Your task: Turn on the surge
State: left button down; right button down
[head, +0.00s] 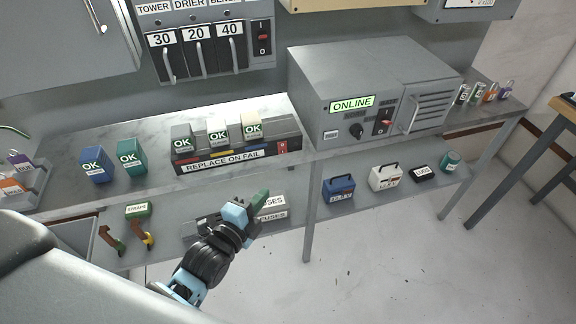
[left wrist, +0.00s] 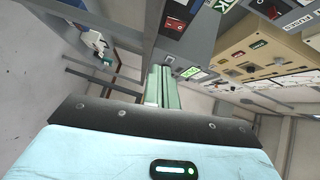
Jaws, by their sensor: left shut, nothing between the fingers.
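A low dark unit marked "REPLACE ON FAIL" (head: 180,168) sits on the grey bench, holding several blocks with green "OK" labels. A red rocker switch (head: 283,147) is at its right end; its position is too small to tell. No "surge" label is readable. My left gripper (head: 262,197) is shut and empty, in front of and below that switch, apart from it. My right gripper is not in view.
A grey cabinet lit "ONLINE" (head: 352,103) with its own red switch stands right of the unit. A breaker panel (head: 205,50) hangs above. Two "OK" blocks (head: 131,157) stand left. The lower shelf (head: 300,205) holds fuse boxes and small cases.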

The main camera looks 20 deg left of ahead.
pick_arm(q)
jog(key=shift+w+d+r, duration=0.1)
jog(key=shift+w+r, duration=0.1)
jog(key=shift+w, duration=0.05)
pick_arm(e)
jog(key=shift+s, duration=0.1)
pick_arm(q)
jog(key=shift+w, duration=0.1)
send_near(286, 152)
jog(key=w+d, duration=0.3)
jog(key=d, duration=0.1)
jog(key=shift+w+a+f, duration=0.25)
jog(key=shift+w+a, duration=0.5)
jog(key=shift+a, duration=0.2)
jog(key=shift+w+a+f, duration=0.1)
jog(key=shift+w+a, duration=0.35)
jog(key=shift+w, duration=0.2)
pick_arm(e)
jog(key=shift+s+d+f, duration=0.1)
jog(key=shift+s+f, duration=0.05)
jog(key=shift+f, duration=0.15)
